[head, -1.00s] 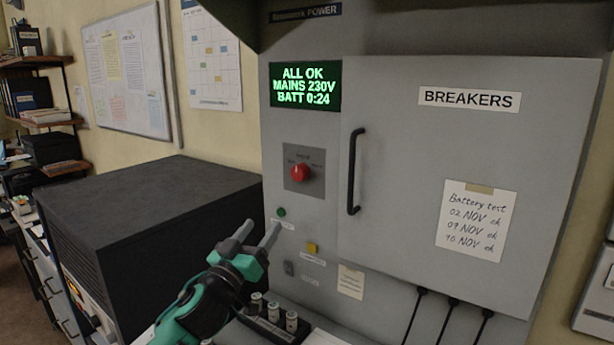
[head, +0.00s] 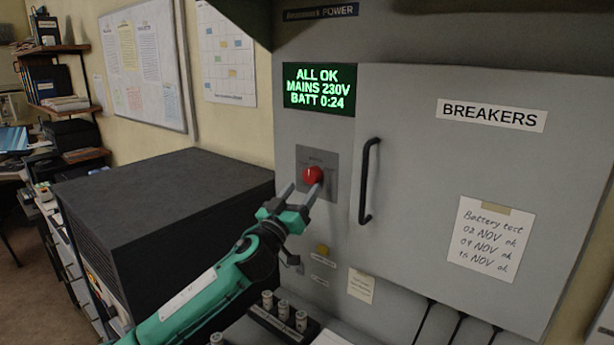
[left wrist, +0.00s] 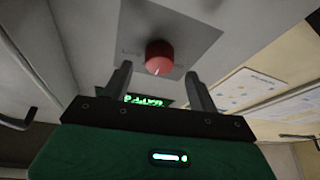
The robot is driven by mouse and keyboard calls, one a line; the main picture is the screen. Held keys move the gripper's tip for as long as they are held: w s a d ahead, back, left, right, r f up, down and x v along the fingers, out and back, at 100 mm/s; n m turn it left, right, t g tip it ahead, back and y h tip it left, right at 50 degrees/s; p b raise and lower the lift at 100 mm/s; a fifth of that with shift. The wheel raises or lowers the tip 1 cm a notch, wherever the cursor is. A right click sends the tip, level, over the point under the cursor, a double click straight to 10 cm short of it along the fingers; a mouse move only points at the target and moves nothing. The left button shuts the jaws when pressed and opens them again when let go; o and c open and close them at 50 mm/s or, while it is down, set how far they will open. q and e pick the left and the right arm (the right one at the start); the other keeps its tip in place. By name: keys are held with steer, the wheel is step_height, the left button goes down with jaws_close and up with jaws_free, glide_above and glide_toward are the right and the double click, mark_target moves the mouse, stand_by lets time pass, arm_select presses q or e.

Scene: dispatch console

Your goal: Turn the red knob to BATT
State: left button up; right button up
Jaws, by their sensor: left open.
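The red knob (head: 313,175) sits on a grey square plate (head: 330,158) on the cabinet front, below the green display (head: 319,88), which reads ALL OK, MAINS 230V, BATT 0:24. My left gripper (head: 302,191) is open, just below the knob, its fingers pointing up at it. In the left wrist view the knob (left wrist: 159,57) shows beyond and between the two fingertips (left wrist: 160,85), with a pale pointer mark on its face. The fingers look short of it. The labels around the knob are too small to read. My right gripper is not in view.
The BREAKERS door (head: 460,180) with its black handle (head: 368,181) is right of the knob. A large black box (head: 160,200) stands to the left.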

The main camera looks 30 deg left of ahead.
mark_target(309, 180)
arm_select(q)
steer(key=shift+p+x, duration=0.65)
steer(key=shift+x, duration=1.2)
steer(key=c, duration=1)
